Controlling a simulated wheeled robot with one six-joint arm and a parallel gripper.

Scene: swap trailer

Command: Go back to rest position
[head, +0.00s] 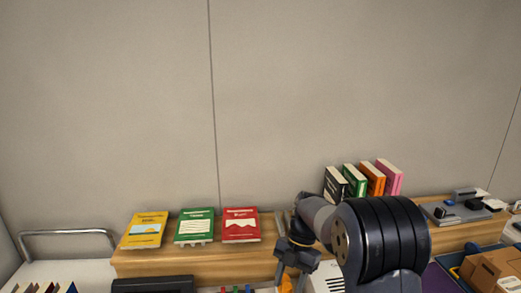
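My gripper (291,278) is at the bottom centre of the head view, pointing down in front of the wooden shelf's front edge. Its two dark fingers stand apart, so it looks open. A small orange thing (286,284) shows between or behind the fingers; I see no clear grip on it. The lowest part of the fingers is near the picture's bottom edge. My arm bends in from the lower right and hides part of the shelf.
A wooden shelf (190,262) runs along the wall. A grey device (460,209) and a cardboard box (490,268) are far right. A metal rail (68,232) is left.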

